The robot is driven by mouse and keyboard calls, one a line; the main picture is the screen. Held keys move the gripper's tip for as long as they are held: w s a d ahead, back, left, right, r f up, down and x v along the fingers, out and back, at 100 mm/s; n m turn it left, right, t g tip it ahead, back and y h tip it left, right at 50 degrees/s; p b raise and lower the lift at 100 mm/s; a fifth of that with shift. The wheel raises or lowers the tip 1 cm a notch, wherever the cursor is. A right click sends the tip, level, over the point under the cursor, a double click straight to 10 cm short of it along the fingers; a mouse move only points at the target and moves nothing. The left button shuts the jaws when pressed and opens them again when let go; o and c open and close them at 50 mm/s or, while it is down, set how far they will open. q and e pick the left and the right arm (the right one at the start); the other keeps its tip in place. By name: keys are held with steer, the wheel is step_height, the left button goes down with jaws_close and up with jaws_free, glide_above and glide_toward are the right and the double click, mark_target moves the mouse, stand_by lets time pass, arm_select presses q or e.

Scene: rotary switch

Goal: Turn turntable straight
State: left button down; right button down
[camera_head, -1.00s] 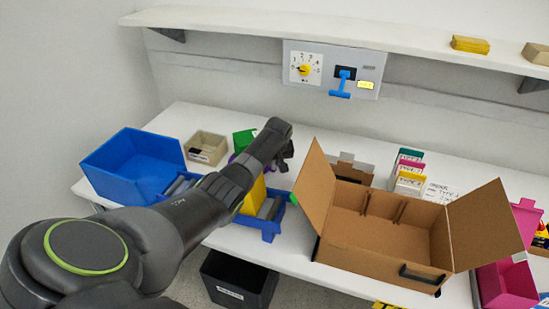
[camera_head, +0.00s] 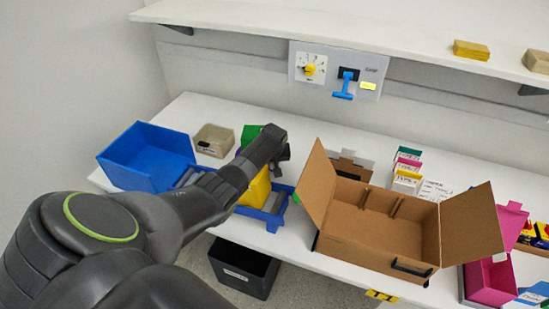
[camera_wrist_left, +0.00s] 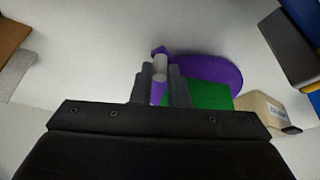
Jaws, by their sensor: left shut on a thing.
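The turntable is a purple disc (camera_wrist_left: 212,70) in the left wrist view, with a short purple arm carrying a pale grey upright post (camera_wrist_left: 160,66). A green block (camera_wrist_left: 207,97) sits on the disc; it also shows in the head view (camera_head: 250,133) behind my forearm. My left gripper (camera_wrist_left: 161,80) is shut on the grey post at the disc's edge. In the head view my left gripper (camera_head: 282,155) reaches over the table, and my arm hides most of the turntable. My right gripper is in neither view.
A blue bin (camera_head: 130,165) and a beige box (camera_head: 213,141) stand left of my arm. A yellow block (camera_head: 257,190) shows beside my forearm. An open cardboard box (camera_head: 375,225) stands right of my gripper. A panel (camera_head: 330,65) with a dial and blue lever hangs above.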

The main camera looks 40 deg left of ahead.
arm_select(q)
steer(key=shift+s+a+r, duration=0.1)
steer(key=shift+s+a, duration=0.15)
steer(key=shift+a, duration=0.1)
stand_by(0.3)
steer(key=c, duration=1.4)
jaws_free()
steer(key=shift+a, duration=0.15)
steer(key=shift+d, duration=0.2)
steer(key=shift+d+r+p, duration=0.15)
steer(key=shift+r+p, duration=0.2)
steer(key=v, duration=1.6)
steer(key=shift+s+r, duration=0.2)
steer(key=shift+s, duration=0.1)
steer(key=shift+c, duration=0.2)
